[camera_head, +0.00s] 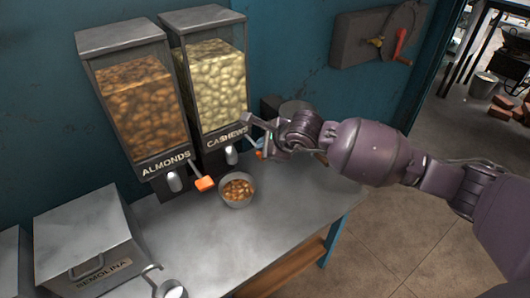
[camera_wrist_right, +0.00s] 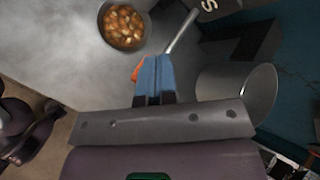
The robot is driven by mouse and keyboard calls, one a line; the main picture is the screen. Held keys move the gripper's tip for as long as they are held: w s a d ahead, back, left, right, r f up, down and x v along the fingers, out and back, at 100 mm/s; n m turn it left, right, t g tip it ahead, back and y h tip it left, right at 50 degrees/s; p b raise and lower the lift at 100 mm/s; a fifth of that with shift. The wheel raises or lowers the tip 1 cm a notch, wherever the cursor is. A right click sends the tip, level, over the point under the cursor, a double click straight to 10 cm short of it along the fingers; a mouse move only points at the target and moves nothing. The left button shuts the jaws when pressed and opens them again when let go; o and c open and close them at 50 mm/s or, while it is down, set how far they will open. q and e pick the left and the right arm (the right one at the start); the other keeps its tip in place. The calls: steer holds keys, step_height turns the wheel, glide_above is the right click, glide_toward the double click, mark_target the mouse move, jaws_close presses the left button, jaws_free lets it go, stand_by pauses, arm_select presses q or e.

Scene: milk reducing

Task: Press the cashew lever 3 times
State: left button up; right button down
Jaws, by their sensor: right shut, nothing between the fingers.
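The cashew dispenser (camera_head: 215,85) is a clear-sided metal box of pale nuts, labelled CASHEWS, against the teal wall. Its lever is mostly hidden by my right gripper (camera_head: 261,153) in the head view. In the right wrist view, the metal lever rod (camera_wrist_right: 183,30) runs to an orange tip (camera_wrist_right: 136,72) right beside the blue fingertips of my right gripper (camera_wrist_right: 154,76). The fingers are together and hold nothing. They overlap the lever tip in view; I cannot tell if they touch it. My left gripper is out of view.
The almond dispenser (camera_head: 140,105), with its orange-tipped lever (camera_head: 204,183), stands to the left. A bowl of nuts (camera_head: 237,190) sits on the metal counter (camera_head: 200,245) in front. A metal pot (camera_wrist_right: 240,90) stands close to my right gripper. A semolina box (camera_head: 85,235) is at left.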

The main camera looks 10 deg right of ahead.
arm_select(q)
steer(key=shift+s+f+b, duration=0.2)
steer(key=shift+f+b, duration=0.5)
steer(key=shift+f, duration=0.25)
arm_select(e)
steer(key=shift+f, duration=1.15)
steer(key=shift+r, duration=0.1)
stand_by(0.4)
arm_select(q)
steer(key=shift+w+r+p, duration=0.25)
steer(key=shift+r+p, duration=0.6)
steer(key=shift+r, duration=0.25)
arm_select(e)
steer(key=shift+r, duration=1.65)
steer(key=shift+r+p, duration=1.2)
steer(key=shift+r, duration=1.35)
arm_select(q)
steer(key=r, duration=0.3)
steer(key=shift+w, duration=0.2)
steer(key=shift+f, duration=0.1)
